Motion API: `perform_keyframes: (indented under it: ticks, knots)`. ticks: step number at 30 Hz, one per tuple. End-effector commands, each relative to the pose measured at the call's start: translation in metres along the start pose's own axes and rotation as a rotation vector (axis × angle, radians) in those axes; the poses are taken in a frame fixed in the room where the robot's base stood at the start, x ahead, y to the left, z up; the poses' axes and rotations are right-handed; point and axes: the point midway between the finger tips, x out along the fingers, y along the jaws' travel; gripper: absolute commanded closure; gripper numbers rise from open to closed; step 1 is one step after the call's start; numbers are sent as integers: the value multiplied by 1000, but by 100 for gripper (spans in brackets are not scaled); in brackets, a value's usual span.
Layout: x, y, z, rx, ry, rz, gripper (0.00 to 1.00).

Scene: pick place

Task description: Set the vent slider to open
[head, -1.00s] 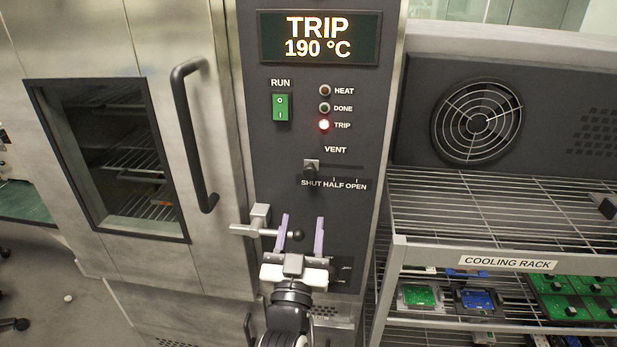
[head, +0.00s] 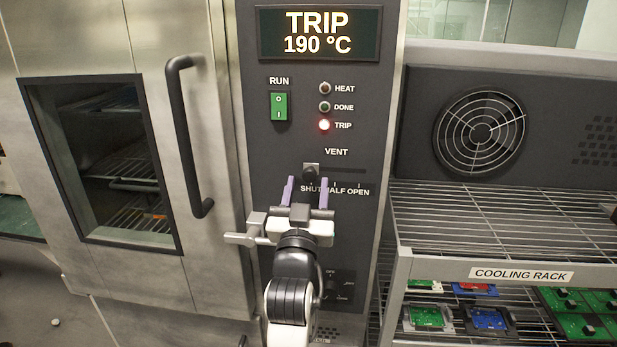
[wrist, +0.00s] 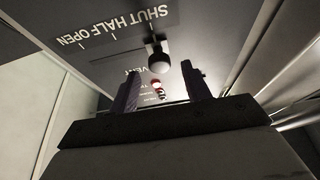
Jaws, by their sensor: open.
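The vent slider (head: 311,171) is a small dark knob at the left end of its horizontal slot, above the SHUT mark of the SHUT, HALF, OPEN scale (head: 335,190). In the wrist view its rounded knob (wrist: 160,67) shows just beyond and between the fingers. My gripper (head: 307,184) is open, with two purple fingers pointing up at the panel just below the knob, one to each side. In the wrist view the fingers of my gripper (wrist: 163,85) are apart and hold nothing. I cannot tell whether either finger touches the knob.
The oven door handle (head: 188,135) stands out at the left. A grey latch lever (head: 245,232) juts out beside my wrist. The display (head: 319,34) reads TRIP 190 °C, and the red TRIP lamp (head: 324,125) is lit. The cooling rack (head: 485,262) stands at the right.

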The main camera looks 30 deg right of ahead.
Motion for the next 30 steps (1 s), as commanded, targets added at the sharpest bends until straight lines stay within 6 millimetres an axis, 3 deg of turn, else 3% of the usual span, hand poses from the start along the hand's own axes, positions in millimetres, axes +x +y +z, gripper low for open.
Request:
perform_keyframes:
  ticks: [6, 16, 27, 30]
  knots:
    - [23, 0, -1, 0, 0, 1, 52]
    - [26, 0, 1, 1, 1, 0, 52]
    - [26, 0, 1, 0, 0, 0, 99]
    - [25, 0, 1, 0, 0, 0, 100]
